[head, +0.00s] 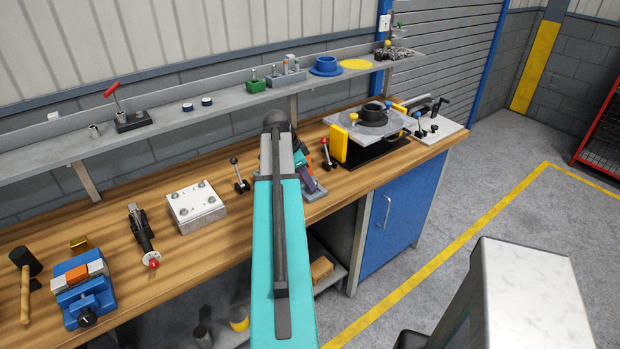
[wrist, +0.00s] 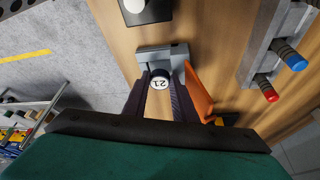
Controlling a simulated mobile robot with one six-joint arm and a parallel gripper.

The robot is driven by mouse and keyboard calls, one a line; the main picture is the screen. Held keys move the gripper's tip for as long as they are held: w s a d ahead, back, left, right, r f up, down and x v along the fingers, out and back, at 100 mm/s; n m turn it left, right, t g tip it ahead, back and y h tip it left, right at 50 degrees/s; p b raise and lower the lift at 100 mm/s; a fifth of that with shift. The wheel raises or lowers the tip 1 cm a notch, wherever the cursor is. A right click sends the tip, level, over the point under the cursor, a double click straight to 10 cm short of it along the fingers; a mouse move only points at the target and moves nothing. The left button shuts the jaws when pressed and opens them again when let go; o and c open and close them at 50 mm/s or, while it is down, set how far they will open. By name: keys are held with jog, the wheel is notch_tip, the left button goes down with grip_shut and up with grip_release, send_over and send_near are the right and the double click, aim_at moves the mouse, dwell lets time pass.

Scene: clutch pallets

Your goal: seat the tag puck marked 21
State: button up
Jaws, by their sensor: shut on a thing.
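The tag puck marked 21 (wrist: 160,82) is a small round piece with a white face and a dark rim in the wrist view. Its number appears upside down. My gripper (wrist: 160,90) is shut on it, with one dark purple finger at each side. A grey fixture (wrist: 162,53) with two side arms surrounds the puck's far side. I cannot tell whether the puck rests in the fixture or is above it. In the head view my gripper (head: 311,186) is low over the bench beyond my teal arm, and the puck is hidden.
An orange part (wrist: 198,90) stands close to the right finger. A black block with a white round top (wrist: 135,5) lies beyond the fixture. A grey bar with red (wrist: 270,94) and blue ends is at right. In the head view, a red-knobbed lever (head: 325,155) stands nearby on the wooden bench (head: 110,210).

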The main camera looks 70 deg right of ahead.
jog(key=o, duration=1.1)
jog(key=shift+o, duration=1)
jog(key=shift+w, duration=0.15)
jog(key=shift+c, duration=0.3)
jog(key=shift+r, duration=0.1)
